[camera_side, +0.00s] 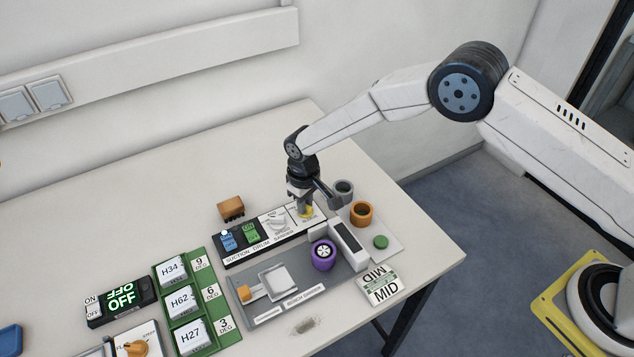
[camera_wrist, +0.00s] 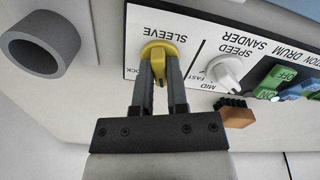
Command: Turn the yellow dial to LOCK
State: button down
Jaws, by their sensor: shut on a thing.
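The yellow dial (camera_wrist: 159,50) sits on the white panel section marked SLEEVE. In the side view the dial (camera_side: 306,212) shows as a small yellow patch at the right end of the control panel. My gripper (camera_wrist: 159,72) points at the panel with its two fingers closed on the dial's grip, one on each side. In the side view my gripper (camera_side: 304,203) reaches down onto the dial and hides part of it. The LOCK label (camera_wrist: 130,71) is partly covered by a finger; only its end letters show, beside the dial.
The white speed dial (camera_wrist: 226,70) stands beside the yellow one. A grey ring (camera_wrist: 35,45) and an orange ring (camera_side: 361,213) stand near the panel. A brown brush (camera_side: 231,208) lies behind it. A purple drum (camera_side: 323,255) stands in front. The table's back left is clear.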

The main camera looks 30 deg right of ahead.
jog(key=m, duration=0.6)
jog(key=shift+m, duration=0.7)
jog(key=m, duration=0.5)
jog(key=c, duration=0.8)
grip_release()
jog(key=shift+o, duration=0.2)
jog(key=shift+r, duration=0.15)
jog(key=shift+r, duration=3.35)
